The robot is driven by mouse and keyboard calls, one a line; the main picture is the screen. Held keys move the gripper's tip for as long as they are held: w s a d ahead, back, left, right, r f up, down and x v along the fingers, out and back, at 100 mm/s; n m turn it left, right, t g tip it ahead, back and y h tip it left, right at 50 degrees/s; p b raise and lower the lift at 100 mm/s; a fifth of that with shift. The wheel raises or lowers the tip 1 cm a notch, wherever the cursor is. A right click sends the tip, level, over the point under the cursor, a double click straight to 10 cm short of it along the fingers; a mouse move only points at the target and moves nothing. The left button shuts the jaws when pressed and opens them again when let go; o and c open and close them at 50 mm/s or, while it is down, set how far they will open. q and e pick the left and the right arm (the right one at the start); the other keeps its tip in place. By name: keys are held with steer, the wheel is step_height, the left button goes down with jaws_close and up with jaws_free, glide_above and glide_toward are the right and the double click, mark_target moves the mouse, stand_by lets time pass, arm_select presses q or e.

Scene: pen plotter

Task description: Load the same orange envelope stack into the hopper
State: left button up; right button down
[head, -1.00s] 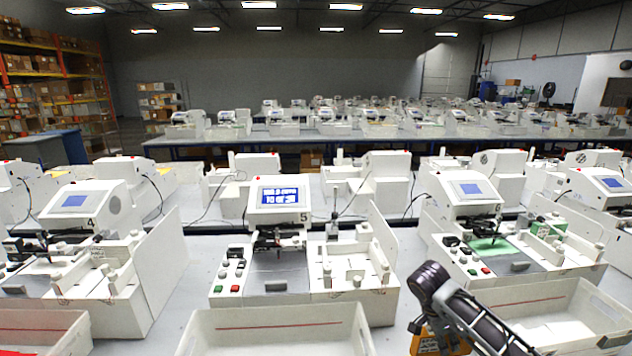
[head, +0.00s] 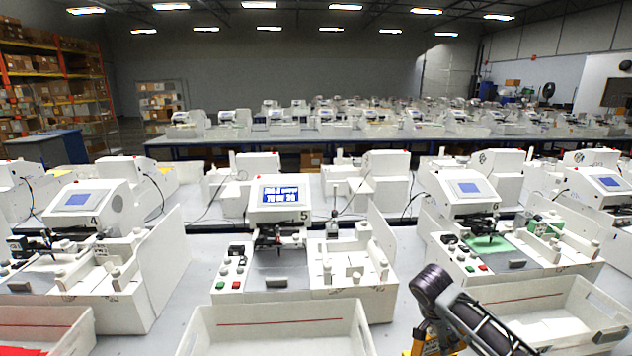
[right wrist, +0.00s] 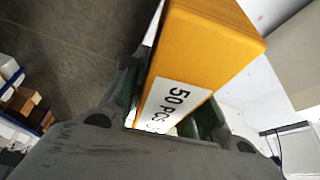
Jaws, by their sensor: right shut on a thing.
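In the right wrist view, an orange envelope stack (right wrist: 215,45) with a white label reading "50 PCS" is clamped between the fingers of my right gripper (right wrist: 165,120). In the head view, my right gripper (head: 428,338) is low at the right, in front of plotter 5 and beside a white bin. Only slivers of orange show around it there. Plotter 5 (head: 278,213) stands at the centre with a lit blue screen. On its right side is a white open section with posts (head: 352,262), which looks like the hopper and appears empty. My left gripper is out of view.
Plotter 4 (head: 85,215) stands to the left and plotter 6 (head: 470,205) to the right, with green material on its bed. White bins (head: 275,325) line the front, another (head: 550,300) at the right. A red-filled bin (head: 45,335) is at left.

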steer(key=w+a+r+n+t+y+b, duration=0.1)
steer(key=w+a+r+n+t+y, duration=0.1)
steer(key=a+n, duration=0.45)
steer(key=w+a+r+n+t+y+b, duration=0.1)
steer(key=a+r+n+y, duration=0.1)
steer(key=a+n, duration=0.45)
steer(key=s+d+f+n+b, duration=0.1)
steer(key=s+f+n+b, duration=0.1)
steer(key=f, duration=0.4)
steer(key=shift+s+f+b, duration=0.2)
steer(key=shift+s+b, duration=0.3)
steer(key=shift+s, duration=0.45)
